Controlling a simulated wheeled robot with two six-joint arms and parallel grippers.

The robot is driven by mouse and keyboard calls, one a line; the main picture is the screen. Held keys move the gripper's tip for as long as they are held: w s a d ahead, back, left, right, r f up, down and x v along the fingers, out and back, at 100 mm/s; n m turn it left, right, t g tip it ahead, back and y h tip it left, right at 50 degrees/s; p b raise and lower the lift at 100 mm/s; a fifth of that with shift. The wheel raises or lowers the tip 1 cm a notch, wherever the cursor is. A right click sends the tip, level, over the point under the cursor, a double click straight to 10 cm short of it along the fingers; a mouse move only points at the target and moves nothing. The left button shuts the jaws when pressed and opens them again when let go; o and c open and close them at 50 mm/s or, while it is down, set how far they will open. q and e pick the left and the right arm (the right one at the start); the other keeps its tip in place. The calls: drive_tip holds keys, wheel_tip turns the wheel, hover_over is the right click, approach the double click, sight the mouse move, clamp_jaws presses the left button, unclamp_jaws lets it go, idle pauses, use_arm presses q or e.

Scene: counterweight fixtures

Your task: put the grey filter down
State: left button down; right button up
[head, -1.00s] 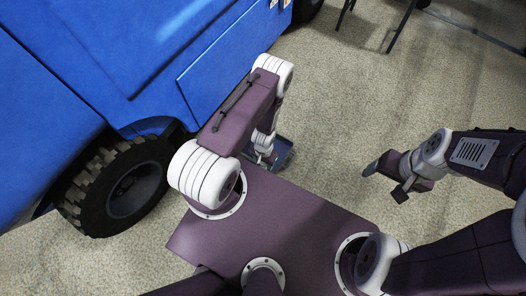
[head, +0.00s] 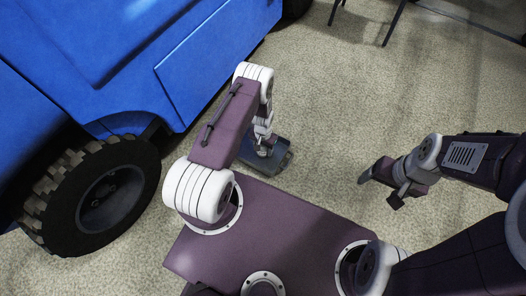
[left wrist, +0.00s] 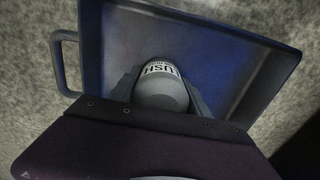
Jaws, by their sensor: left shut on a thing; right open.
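The grey filter (left wrist: 162,92), a rounded grey cylinder with a white lettered band, is between the fingers of my left gripper (left wrist: 160,100) in the left wrist view. The gripper is shut on it. A blue tray (left wrist: 92,50) with raised walls and a side handle lies beneath it; I cannot tell whether the filter touches its floor. In the head view the tray (head: 284,160) is just beyond my base, under my left gripper (head: 264,149), and the filter is hard to make out. My right gripper (head: 378,184) is open and empty at the right.
A large blue vehicle (head: 110,60) with a black tyre (head: 95,195) stands close on the left. Dark metal legs (head: 394,24) of some furniture stand at the top right. The speckled floor (head: 330,110) between is clear.

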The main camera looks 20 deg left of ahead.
use_arm(q)
drive_tip(key=shift+p, duration=0.3)
drive_tip(key=shift+f, duration=0.2)
drive_tip(key=c, duration=0.5)
unclamp_jaws()
